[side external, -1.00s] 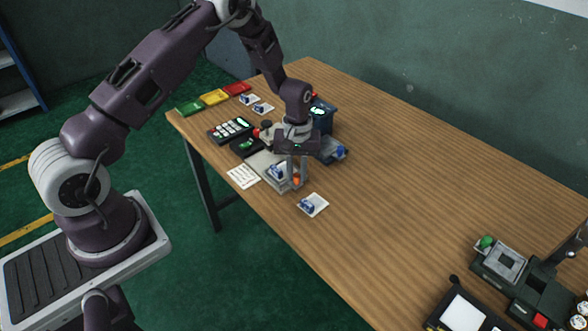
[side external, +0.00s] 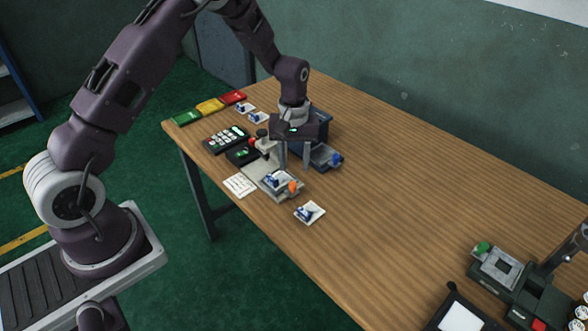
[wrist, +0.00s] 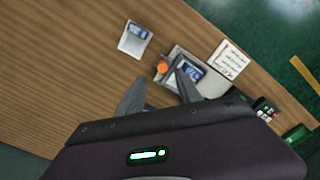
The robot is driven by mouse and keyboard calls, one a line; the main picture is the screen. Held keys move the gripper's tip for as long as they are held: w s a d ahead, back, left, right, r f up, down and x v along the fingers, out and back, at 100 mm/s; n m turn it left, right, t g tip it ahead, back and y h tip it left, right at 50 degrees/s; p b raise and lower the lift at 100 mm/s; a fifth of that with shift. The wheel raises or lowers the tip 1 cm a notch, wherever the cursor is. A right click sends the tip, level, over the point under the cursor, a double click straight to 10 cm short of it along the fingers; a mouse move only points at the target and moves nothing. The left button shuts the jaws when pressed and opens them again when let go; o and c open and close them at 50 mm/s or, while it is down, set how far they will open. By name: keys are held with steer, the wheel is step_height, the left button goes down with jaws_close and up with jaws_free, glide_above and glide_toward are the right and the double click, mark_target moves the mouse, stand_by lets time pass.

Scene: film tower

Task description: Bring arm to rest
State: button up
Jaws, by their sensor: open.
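My gripper (side external: 294,164) is open and empty. It hangs fingers-down just above and behind a grey device on the wooden table. The device has a tray (side external: 270,189) holding a white card with a blue item (side external: 281,180) and an orange knob (side external: 292,187) at its corner. In the wrist view my gripper's fingers (wrist: 153,92) are spread apart, and the tray's blue item (wrist: 190,74) and orange knob (wrist: 162,66) lie beyond them. The fingers appear apart from the tray. My arm is bent above the table's left part.
Near the device are a keypad (side external: 225,139), a printed sheet (side external: 240,185), a loose card (side external: 309,213) and a dark blue box with a blue knob (side external: 336,159). The table's middle is clear.

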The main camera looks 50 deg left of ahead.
steer(key=s+d+r+m+t, duration=0.15)
steer(key=s+r, duration=0.35)
steer(key=r, duration=0.6)
steer(key=s+d+r+m+t, duration=0.1)
steer(key=s+d+r+m, duration=0.2)
steer(key=s+r, duration=0.55)
steer(key=s+d+r+m+t, duration=0.1)
steer(key=s+r+m, duration=0.1)
steer(key=s, duration=0.5)
steer(key=s+d+r+m+t, duration=0.1)
steer(key=s+r, duration=0.3)
steer(key=s, duration=0.4)
steer(key=shift+s+r+m+t, duration=0.2)
steer(key=shift+r+m+t, duration=0.15)
steer(key=shift+m+t, duration=0.3)
